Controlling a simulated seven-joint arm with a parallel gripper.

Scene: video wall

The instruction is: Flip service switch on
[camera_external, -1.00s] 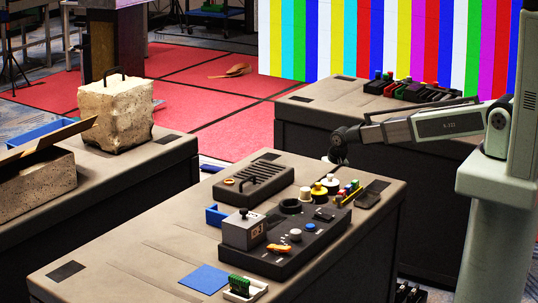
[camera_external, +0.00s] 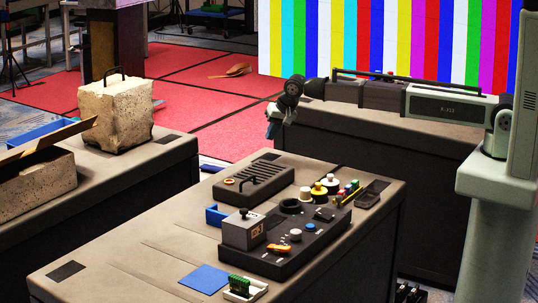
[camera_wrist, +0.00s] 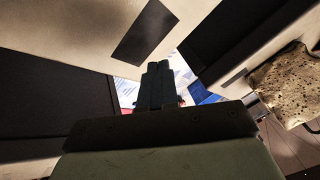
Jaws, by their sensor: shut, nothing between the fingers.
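The black control panel (camera_external: 318,238) lies on the near table in the external view. It carries an orange lever-like part (camera_external: 279,249), a blue button (camera_external: 310,227), a white knob (camera_external: 295,236), a grey box (camera_external: 243,231) and a small dark toggle-like part (camera_external: 325,214). I cannot tell which is the service switch or its state. My gripper (camera_external: 271,129) hangs beyond and above the panel, apart from it. In the wrist view my gripper's fingers (camera_wrist: 158,68) are together and empty. The panel is not recognisable there.
Red floor separates the tables.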

